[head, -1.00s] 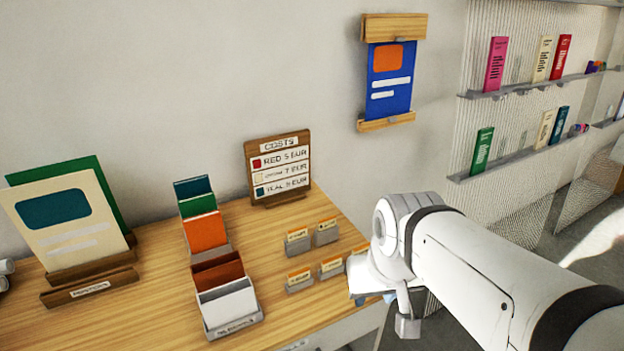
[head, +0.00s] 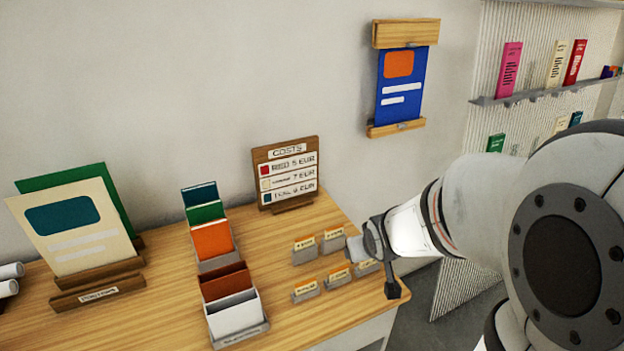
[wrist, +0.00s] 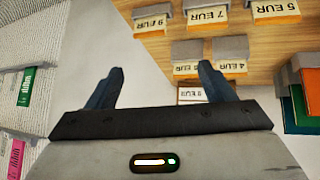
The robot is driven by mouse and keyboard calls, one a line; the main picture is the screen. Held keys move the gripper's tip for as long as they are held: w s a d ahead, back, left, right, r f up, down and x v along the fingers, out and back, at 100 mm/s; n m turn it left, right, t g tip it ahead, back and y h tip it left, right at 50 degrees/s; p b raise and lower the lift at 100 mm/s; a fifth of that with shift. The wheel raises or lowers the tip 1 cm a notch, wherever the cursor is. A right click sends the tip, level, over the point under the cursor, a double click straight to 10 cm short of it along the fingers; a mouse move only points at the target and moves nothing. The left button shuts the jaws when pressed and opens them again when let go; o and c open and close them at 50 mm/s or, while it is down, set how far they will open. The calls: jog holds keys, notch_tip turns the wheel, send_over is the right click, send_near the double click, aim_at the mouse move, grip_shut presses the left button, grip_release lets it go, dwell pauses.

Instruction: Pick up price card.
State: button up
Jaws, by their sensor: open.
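Several small price cards with orange edges stand in grey holders on the wooden table; one price card (head: 305,243) is in the back row and another (head: 305,289) in the front row. The wrist view shows them upside down, with a 9 EUR card (wrist: 150,23), a 7 EUR card (wrist: 208,17) and a 5 EUR card (wrist: 275,9) at the top. A 4 EUR card (wrist: 231,67) is close to the right finger in that picture. My gripper (wrist: 160,78) is open and empty beside the table's right end. In the head view it partly covers the rightmost card.
A costs board (head: 287,172) stands behind the cards. A rack of coloured cards (head: 240,338) is to their left, with large posters in a stand (head: 98,298) farther left. A blue poster (head: 402,88) hangs on the wall. Shelves with booklets (head: 508,70) are at the right.

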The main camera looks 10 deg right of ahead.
aim_at(335, 231)
jog(key=w+f+t+y+p, duration=0.1)
jog(key=w+f, duration=0.1)
jog(key=w+a+f+n+t+y, duration=0.1)
jog(key=w+t, duration=0.1)
jog(key=w, duration=0.1)
jog(key=w+f+n+t+y+p, duration=0.1)
jog(key=w+f, duration=0.1)
jog(key=shift+w+a+f+t+y+p, duration=0.2)
jog(key=shift+a+f+t+y+p, duration=0.1)
jog(key=shift+t+p, duration=0.1)
jog(key=shift+a+f+t+y, duration=0.35)
jog(key=shift+a+t+y, duration=0.4)
jog(key=shift+y, duration=0.25)
jog(key=shift+w+a+f+b, duration=0.1)
jog(key=shift+w+f+b, duration=0.2)
jog(key=shift+w+b, duration=0.25)
jog(key=shift+w+a+f+b, duration=0.1)
jog(key=shift+w+a+b, duration=0.1)
jog(key=shift+w+b, duration=0.4)
jog(key=shift+w, duration=0.2)
jog(key=shift+p+x, duration=1.25)
jog(key=shift+x, duration=1.1)
jog(key=shift+w+d, duration=0.15)
